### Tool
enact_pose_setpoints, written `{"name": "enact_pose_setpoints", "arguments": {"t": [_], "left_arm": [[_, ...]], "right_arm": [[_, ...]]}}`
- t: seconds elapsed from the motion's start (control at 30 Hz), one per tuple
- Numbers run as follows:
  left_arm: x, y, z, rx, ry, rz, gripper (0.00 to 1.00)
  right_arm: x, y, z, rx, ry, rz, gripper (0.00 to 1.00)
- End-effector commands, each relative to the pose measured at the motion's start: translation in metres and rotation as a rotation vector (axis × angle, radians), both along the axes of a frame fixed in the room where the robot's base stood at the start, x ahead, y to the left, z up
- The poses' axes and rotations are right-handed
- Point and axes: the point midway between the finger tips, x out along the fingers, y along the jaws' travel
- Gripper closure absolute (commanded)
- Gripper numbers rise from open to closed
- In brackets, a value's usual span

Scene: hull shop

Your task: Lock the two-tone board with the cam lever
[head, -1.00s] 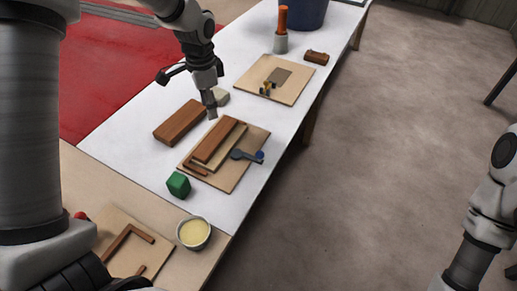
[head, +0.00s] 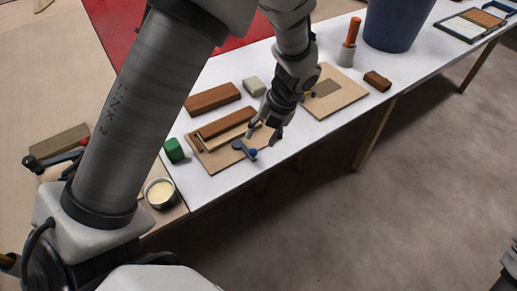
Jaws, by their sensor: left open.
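The two-tone board (head: 226,124), reddish brown and pale, lies on a light wooden base plate (head: 208,167) on the white table. A thin brown rail runs along its left end. The cam lever (head: 241,147), dark blue-grey with a blue knob, sits on the plate at the board's near side. Its handle points to the lower right, away from the board. My left gripper (head: 264,136) is open and empty, fingers pointing down, above the plate's right part near the knob. My right gripper is out of view.
A brown block (head: 212,97), a pale block (head: 254,86) and a green cube (head: 174,150) stand around the plate. A cup (head: 160,192) is at the near left. Another wooden plate (head: 340,97) lies to the right, with a blue bucket (head: 395,22) behind.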

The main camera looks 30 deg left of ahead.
Motion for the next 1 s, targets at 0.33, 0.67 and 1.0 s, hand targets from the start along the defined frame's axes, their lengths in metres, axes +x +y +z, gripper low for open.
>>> {"name": "enact_pose_setpoints", "arguments": {"t": [0.33,0.67,1.0], "left_arm": [[-0.008,0.018,-0.060,-0.002,0.003,0.002,0.50],[-0.008,0.020,-0.065,-0.002,0.000,0.002,0.57],[-0.008,0.020,-0.065,-0.002,0.000,0.001,1.00]], "right_arm": [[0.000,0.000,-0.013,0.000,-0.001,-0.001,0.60],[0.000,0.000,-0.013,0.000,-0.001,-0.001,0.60],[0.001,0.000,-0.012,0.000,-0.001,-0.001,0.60]]}}
